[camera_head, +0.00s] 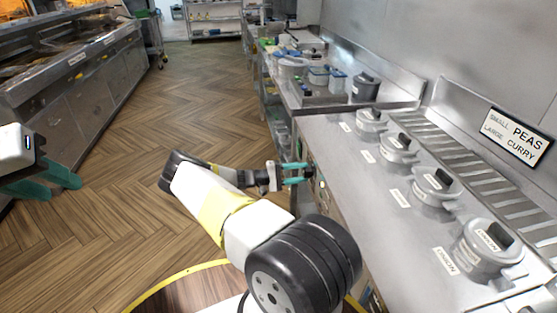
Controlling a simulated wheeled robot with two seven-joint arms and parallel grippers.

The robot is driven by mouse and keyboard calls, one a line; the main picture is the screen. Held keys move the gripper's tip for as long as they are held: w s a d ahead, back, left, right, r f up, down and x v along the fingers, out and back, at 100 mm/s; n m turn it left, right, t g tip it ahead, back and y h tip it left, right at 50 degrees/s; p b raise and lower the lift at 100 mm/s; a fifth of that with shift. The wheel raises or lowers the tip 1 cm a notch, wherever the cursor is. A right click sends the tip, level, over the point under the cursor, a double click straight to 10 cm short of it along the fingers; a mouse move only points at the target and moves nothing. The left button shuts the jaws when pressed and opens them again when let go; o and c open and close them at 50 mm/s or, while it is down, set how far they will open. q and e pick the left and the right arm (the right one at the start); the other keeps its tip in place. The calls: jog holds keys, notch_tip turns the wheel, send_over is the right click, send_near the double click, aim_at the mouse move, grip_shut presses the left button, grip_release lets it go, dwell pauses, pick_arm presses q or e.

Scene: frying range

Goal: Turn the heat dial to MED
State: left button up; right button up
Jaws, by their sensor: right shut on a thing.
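The front panel of the steel range (331,207) carries round dials, and its face is seen at a steep slant. My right gripper (298,173) reaches this panel with its teal fingers and is shut on a small dark dial (309,171). The fingers and the slant hide most of the dial, and its setting and any MED mark cannot be read. My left gripper (58,183) is at the left edge over the floor, away from the range. Its teal fingers stand apart with nothing between them.
Several lidded grey pots (435,187) with labels stand along the range top. A sign (517,136) reading peas and curry is on the back wall. A metal counter (85,85) stands at the left. The wood floor (190,110) between is clear.

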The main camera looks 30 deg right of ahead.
jog(key=shift+f, duration=0.1)
jog(key=o, duration=1.4)
jog(key=shift+c, duration=0.2)
jog(key=shift+w+a, duration=0.1)
jog(key=v, duration=0.7)
jog(key=shift+a, duration=0.35)
